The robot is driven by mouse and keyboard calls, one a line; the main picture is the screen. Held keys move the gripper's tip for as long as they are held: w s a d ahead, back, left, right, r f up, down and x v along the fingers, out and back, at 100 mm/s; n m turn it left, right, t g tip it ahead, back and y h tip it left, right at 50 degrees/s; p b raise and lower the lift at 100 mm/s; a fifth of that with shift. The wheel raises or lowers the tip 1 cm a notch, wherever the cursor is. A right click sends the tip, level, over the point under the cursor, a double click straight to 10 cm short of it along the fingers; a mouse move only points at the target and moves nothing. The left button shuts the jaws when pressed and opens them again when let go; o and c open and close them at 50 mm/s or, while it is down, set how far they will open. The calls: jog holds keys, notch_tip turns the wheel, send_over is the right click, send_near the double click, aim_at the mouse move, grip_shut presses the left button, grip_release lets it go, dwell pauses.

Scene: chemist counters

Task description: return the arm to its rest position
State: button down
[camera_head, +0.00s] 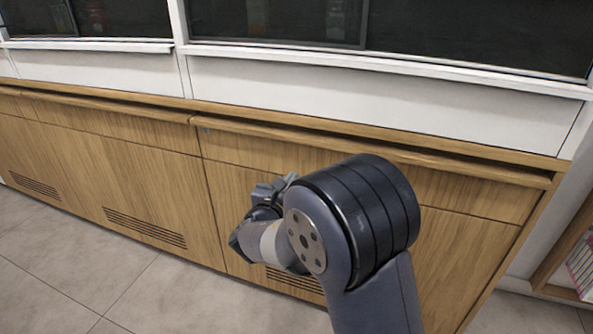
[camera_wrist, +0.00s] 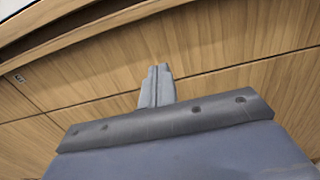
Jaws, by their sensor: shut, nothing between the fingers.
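My gripper shows in the wrist view (camera_wrist: 157,86), its two grey fingers pressed together with nothing between them. Wooden cabinet fronts lie behind the fingertips. In the head view my arm is folded in front of the wooden counter, and its dark round joint hides part of the cabinet. The wrist end of the arm points left, and the fingertips are hard to make out there.
The wooden counter (camera_head: 120,160) runs across the view, with vent slots low on its doors. Dark windows (camera_head: 280,18) sit above a white panel. Tiled floor (camera_head: 60,270) is clear at lower left. A shelf (camera_head: 572,250) stands at the right edge.

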jog(key=v, duration=0.5)
jog(key=shift+s+p, duration=0.15)
jog(key=shift+p, duration=0.15)
